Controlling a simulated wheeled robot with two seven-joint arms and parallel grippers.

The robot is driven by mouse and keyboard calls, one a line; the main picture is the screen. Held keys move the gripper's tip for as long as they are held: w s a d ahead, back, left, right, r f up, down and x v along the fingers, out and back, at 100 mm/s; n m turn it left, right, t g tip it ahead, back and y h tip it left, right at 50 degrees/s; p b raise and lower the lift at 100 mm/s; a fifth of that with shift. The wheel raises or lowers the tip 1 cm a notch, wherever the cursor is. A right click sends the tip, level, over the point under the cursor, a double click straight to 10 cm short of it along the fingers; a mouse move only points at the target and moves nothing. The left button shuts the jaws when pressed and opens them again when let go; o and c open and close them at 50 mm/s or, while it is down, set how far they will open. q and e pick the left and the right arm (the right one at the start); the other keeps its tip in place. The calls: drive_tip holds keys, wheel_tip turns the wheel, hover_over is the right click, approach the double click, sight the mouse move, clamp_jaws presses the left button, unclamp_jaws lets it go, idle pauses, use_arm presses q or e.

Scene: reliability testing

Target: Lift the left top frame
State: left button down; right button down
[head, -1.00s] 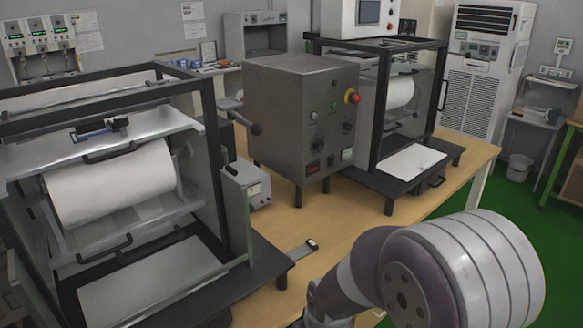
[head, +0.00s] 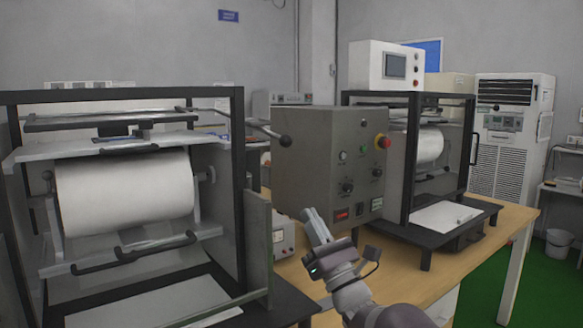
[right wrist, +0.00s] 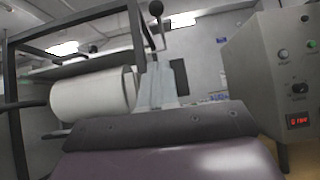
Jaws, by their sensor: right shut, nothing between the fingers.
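The left machine has a black top frame (head: 120,94) around a white roll (head: 125,190). A metal plate (head: 40,152) lies above the roll, and a bar with black handles (head: 125,252) runs below it. A lever with a black ball knob (head: 285,141) sticks out to the right from the machine's top. The frame (right wrist: 75,32), roll (right wrist: 92,95) and knob (right wrist: 156,8) also show in the right wrist view. My right gripper (head: 310,213) is shut and empty, pointing up below the knob, apart from it, in front of the grey control box. My left gripper is out of view.
The grey control box (head: 310,165) stands close behind my right gripper. A second black-framed machine (head: 408,150) stands to its right on the wooden table (head: 430,275). A small meter box (head: 283,240) sits low behind my right gripper.

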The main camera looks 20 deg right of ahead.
drive_tip(key=shift+w, duration=0.1)
drive_tip(key=s+r+p+x, duration=0.1)
drive_tip(key=x, duration=0.5)
drive_tip(key=r+p+x, duration=0.1)
drive_tip(key=x, duration=0.5)
drive_tip(key=shift+d+r+p, duration=0.3)
drive_tip(key=shift+s, duration=0.1)
drive_tip(key=shift+r, duration=0.1)
